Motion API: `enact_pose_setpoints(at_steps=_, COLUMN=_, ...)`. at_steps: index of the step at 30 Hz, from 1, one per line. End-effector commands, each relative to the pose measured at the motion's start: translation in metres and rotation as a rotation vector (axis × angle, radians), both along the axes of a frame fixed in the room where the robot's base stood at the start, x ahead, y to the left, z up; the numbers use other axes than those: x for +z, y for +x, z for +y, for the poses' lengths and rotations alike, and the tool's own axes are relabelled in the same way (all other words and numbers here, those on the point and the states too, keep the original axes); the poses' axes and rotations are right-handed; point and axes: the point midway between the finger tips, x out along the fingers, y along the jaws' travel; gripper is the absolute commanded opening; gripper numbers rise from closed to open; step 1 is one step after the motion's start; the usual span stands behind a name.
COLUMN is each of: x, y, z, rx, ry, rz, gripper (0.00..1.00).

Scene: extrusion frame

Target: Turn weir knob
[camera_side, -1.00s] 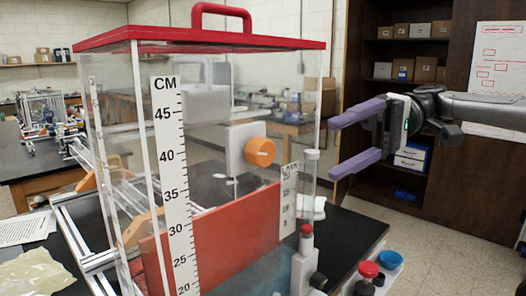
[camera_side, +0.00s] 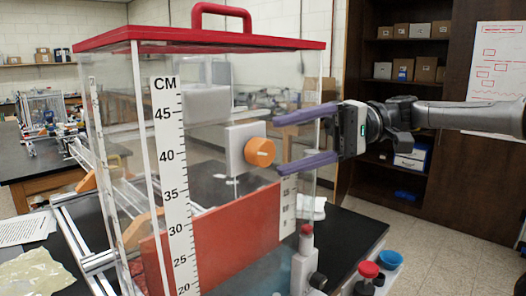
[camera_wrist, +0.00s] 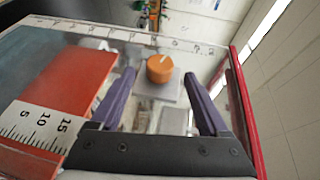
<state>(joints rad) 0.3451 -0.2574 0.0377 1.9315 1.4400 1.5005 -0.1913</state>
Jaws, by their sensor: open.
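The weir knob is an orange round knob (camera_side: 260,151) with a pale pointer line, on a grey-white plate (camera_side: 236,150) at the clear tank. It also shows in the wrist view (camera_wrist: 160,68), beyond and between my fingertips. My gripper (camera_side: 278,143) has two purple fingers, spread open, one above and one below the knob's level in the side view. The fingertips are close to the knob's right side. Nothing is held between them. Whether a finger touches the knob cannot be told. An orange-red weir panel (camera_side: 225,235) stands low inside the tank.
The tank has a red lid (camera_side: 200,38) with a handle and a white centimetre scale (camera_side: 172,185) on its front edge. Bottles with red and blue caps (camera_side: 368,269) stand at lower right. Shelves with boxes stand behind my arm.

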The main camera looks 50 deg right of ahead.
Motion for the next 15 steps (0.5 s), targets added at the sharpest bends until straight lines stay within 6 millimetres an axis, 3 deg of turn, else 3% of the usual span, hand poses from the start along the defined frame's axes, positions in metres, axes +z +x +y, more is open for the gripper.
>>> enact_pose_setpoints(at_steps=6, x=-0.004, y=0.011, z=0.028, rx=0.006, ry=0.001, rz=0.001, gripper=0.79)
enact_pose_setpoints(at_steps=15, x=-0.007, y=0.019, z=0.045, rx=0.002, ry=0.0, rz=0.0, gripper=0.79)
